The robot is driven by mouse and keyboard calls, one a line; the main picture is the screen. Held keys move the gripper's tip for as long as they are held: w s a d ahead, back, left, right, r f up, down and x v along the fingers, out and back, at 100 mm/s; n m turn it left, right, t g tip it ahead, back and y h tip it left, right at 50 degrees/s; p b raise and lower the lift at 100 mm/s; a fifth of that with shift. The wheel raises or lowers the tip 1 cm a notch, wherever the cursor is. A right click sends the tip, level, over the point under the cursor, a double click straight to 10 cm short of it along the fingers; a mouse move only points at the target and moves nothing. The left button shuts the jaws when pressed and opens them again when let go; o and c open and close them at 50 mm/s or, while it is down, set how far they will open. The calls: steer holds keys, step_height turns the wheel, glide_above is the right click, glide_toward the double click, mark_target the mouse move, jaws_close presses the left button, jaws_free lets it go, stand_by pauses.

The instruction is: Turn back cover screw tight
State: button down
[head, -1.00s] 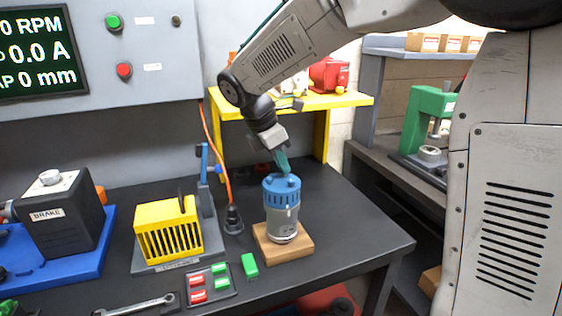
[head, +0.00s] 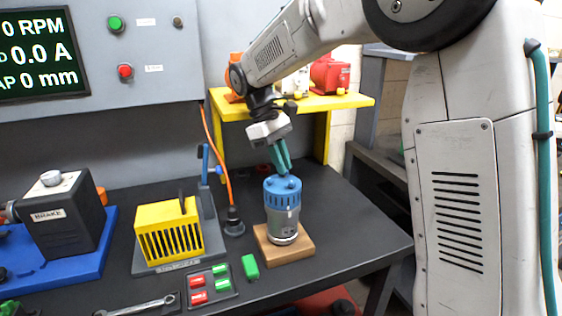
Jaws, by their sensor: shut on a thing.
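A motor with a grey body (head: 283,222) and a blue back cover (head: 281,193) stands upright on a wooden block (head: 300,250) on the dark bench. Small blue screw heads (head: 269,183) stick up from the top of the cover. My gripper (head: 285,172) comes down from above with two teal fingers, tilted, their tips at the rear of the cover's top. It is shut on a cover screw there. That screw is mostly hidden by the fingertips, so I cannot tell how deep it sits.
A yellow slotted box (head: 168,228) and a blue-handled lever stand left of the motor. A green block (head: 250,267) and a small tray of red and green pieces (head: 209,284) lie in front. A yellow shelf (head: 335,101) stands behind. The bench right of the block is clear.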

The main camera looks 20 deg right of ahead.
steer(key=m, duration=0.2)
steer(key=m+y, duration=0.1)
steer(key=m, duration=0.1)
steer(key=m+y, duration=0.1)
steer(key=shift+w+d+r+m+g, duration=0.15)
steer(key=shift+d+m+g, duration=0.1)
steer(key=shift+m+g, duration=0.15)
steer(key=m, duration=0.2)
steer(key=m+y, duration=0.1)
steer(key=m, duration=0.1)
steer(key=shift+d+y, duration=0.2)
steer(key=shift+y, duration=0.1)
steer(key=m+y, duration=0.1)
steer(key=m, duration=0.2)
steer(key=m+t+y, duration=0.1)
steer(key=m, duration=0.1)
steer(key=shift+d+m, duration=0.2)
steer(key=shift+m, duration=0.2)
steer(key=m, duration=0.3)
steer(key=m+t+y, duration=0.1)
steer(key=shift+s+d+m, duration=0.1)
steer(key=shift+s+m, duration=0.15)
steer(key=shift+m, duration=0.35)
steer(key=c, duration=1.4)
jaws_free()
